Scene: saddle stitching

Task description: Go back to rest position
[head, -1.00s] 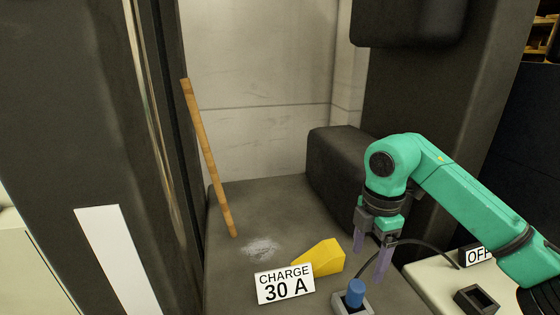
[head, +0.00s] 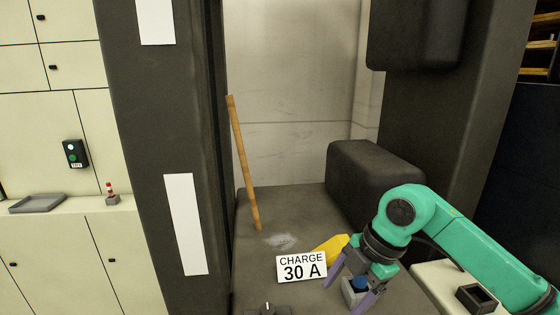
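My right gripper (head: 350,288) hangs at the lower right in the head view, on the green arm that comes in from the right. Its two purple fingers are spread apart, one on each side of a small grey box with a blue knob (head: 360,283). I cannot tell whether they touch it. My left gripper is not in view.
A sign reading "CHARGE 30 A" (head: 302,267) stands by a yellow block (head: 331,249) on the dark surface. A wooden stick (head: 243,165) leans at the back. A black open box (head: 476,299) sits at right. A grey tray (head: 37,204) lies on the left ledge.

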